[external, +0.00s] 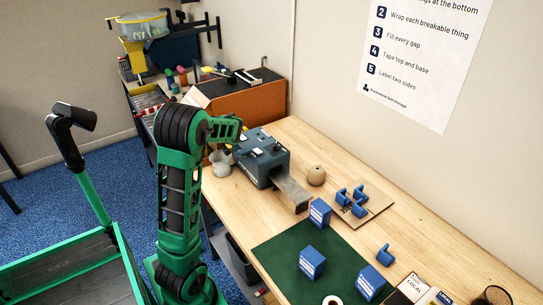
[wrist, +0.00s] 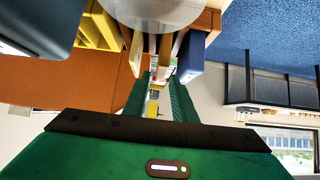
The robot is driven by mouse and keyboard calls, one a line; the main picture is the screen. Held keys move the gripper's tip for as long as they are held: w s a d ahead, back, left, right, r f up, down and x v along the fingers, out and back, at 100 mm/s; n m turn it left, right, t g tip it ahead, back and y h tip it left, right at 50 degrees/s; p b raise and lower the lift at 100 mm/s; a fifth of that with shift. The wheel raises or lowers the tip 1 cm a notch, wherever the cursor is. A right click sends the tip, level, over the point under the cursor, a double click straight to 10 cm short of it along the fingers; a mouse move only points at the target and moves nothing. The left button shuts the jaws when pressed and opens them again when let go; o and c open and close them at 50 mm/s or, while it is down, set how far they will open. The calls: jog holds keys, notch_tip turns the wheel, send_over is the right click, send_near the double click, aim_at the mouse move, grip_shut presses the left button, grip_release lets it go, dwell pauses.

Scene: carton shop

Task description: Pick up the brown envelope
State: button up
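I cannot single out the brown envelope with certainty. In the wrist view, several flat tan and brown edges (wrist: 165,56) stand close together beyond my gripper, beside a blue one (wrist: 193,54); one may be the envelope. In the external view, a pale flat piece (external: 196,98) leans by the orange-brown box (external: 246,100). My gripper (wrist: 158,98) has its green fingers apart, with a gap between them and nothing clearly held. In the external view it is near the grey machine, its fingertips partly hidden by my arm.
A grey machine (external: 263,157) with a metal chute stands on the wooden bench (external: 300,140). A pale jug (external: 221,163) is close below my arm. Blue boxes (external: 312,262) stand on and around a green mat (external: 285,258). A wall rises behind the bench.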

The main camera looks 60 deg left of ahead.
jog(key=x, duration=0.7)
jog(key=shift+s+a, duration=0.1)
jog(key=shift+a, duration=0.3)
grip_shut()
